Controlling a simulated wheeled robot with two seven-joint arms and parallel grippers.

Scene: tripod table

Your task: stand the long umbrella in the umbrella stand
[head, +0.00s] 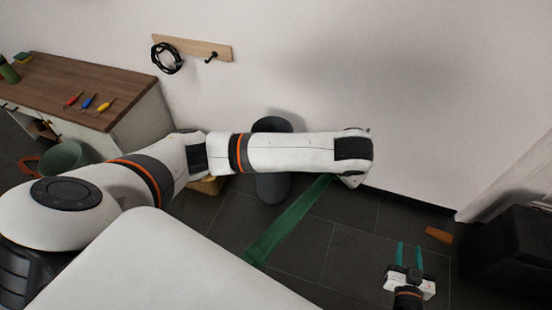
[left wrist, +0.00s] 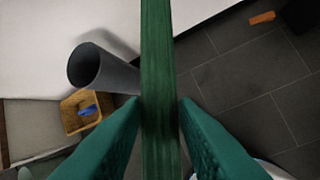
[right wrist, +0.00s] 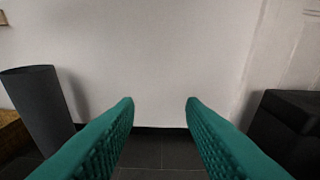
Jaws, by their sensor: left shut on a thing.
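The long green umbrella (head: 290,222) slants across the head view, its upper end hidden behind my left arm. In the left wrist view it (left wrist: 158,60) runs top to bottom between the fingers. My left gripper (left wrist: 160,103) is shut on it; in the head view this gripper is mostly hidden behind its own arm. The umbrella stand, a dark grey cylinder (head: 272,188), stands on the floor by the wall, partly covered by my left arm. Its round opening shows in the left wrist view (left wrist: 86,64), left of the umbrella and apart from it. My right gripper (head: 408,246) is open and empty.
A wooden box (left wrist: 78,112) with a blue thing inside sits beside the stand. A brown wedge (head: 438,235) and a black box (head: 510,250) are at right. A cabinet (head: 75,88) with screwdrivers stands left. A rail (head: 192,46) with a black coil hangs on the wall.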

